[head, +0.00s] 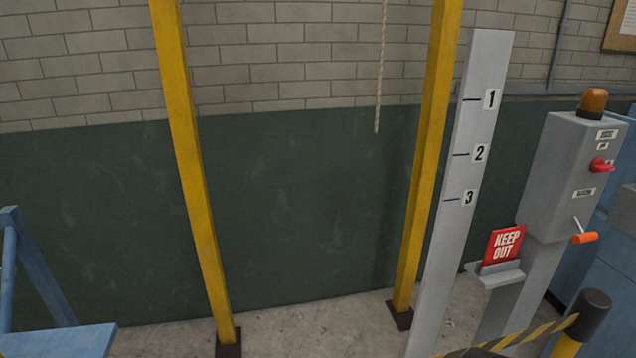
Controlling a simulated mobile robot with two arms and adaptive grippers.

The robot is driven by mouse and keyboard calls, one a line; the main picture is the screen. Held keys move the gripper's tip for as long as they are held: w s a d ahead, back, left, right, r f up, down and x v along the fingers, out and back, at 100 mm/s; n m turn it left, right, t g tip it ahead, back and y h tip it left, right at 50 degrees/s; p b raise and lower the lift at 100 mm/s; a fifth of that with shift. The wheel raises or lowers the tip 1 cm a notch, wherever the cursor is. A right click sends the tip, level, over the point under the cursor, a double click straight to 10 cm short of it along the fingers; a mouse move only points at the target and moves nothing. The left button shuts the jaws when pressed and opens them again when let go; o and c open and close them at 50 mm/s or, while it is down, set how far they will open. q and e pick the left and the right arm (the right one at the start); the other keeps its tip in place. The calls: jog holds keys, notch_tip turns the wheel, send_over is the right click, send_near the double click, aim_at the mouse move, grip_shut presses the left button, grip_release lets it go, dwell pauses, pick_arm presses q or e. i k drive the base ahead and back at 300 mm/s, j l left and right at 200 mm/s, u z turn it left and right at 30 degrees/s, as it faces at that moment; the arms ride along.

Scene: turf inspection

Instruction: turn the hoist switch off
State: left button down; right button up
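A grey control box (566,180) stands on a grey post at the right. A red rotary switch (601,165) sits on its right-hand face, between small white labels too small to read fully. An amber lamp (592,102) is on top of the box. A crank with an orange handle (585,238) sticks out below the switch. I cannot tell the switch's setting from here. Neither of my grippers is in view.
A red KEEP OUT sign (503,243) stands on a small shelf on the post. A striped barrier strip (510,338) runs to a black-topped post (592,312) in front. Yellow uprights (190,150), a numbered board (466,180) and a hanging rope (381,70) are farther left.

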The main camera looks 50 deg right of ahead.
aim_at(598, 165)
jog(key=z, duration=2.85)
